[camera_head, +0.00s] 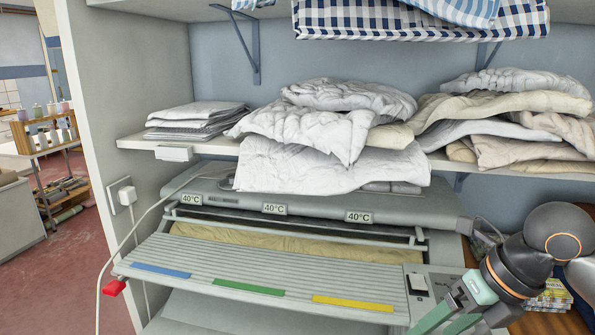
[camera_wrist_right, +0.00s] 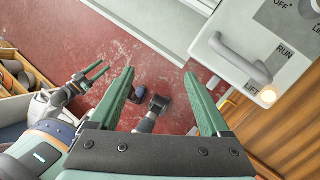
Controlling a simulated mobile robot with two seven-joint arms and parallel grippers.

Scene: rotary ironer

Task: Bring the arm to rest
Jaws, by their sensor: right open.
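My right gripper (camera_head: 440,318) is at the bottom right of the head view, beside the front right corner of the rotary ironer (camera_head: 270,266). In the right wrist view my right gripper (camera_wrist_right: 160,73) has its two green fingers wide apart, with nothing between them but the red floor behind. My left gripper (camera_wrist_right: 93,76) shows at the left of the wrist view, its two fingers apart and empty. It is not in the head view.
A panel (camera_wrist_right: 265,45) marked OFF, RUN and LIFT, with a grey handle (camera_wrist_right: 236,60), lies right of the right fingers. Piled linen (camera_head: 320,125) fills the shelf (camera_head: 133,143) above the ironer. A red-ended lever (camera_head: 114,287) sticks out at the ironer's left.

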